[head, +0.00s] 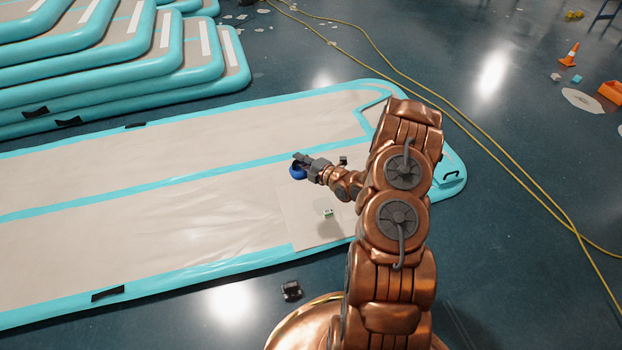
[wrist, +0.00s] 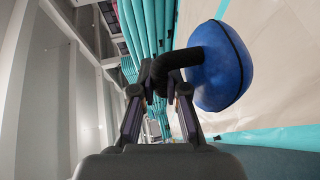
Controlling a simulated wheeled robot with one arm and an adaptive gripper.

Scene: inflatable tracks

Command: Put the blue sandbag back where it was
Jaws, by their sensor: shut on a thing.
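The blue sandbag (head: 298,172) is a small round blue bag at the end of my arm in the head view, over the beige inflatable track (head: 130,230). In the wrist view the blue sandbag (wrist: 222,66) shows large, with a black curved handle (wrist: 172,62). My gripper (wrist: 165,95) is shut on the black handle, and the bag hangs to one side of the fingers. It also shows in the head view as my gripper (head: 302,160). Whether the bag touches the track surface I cannot tell.
A pale square sheet (head: 310,205) lies on the track with a small green-and-white block (head: 328,212) on it. A small dark object (head: 291,290) lies on the floor by the near edge. Stacked tracks (head: 110,65) stand at the back left. Yellow cables (head: 480,135) cross the floor at the right.

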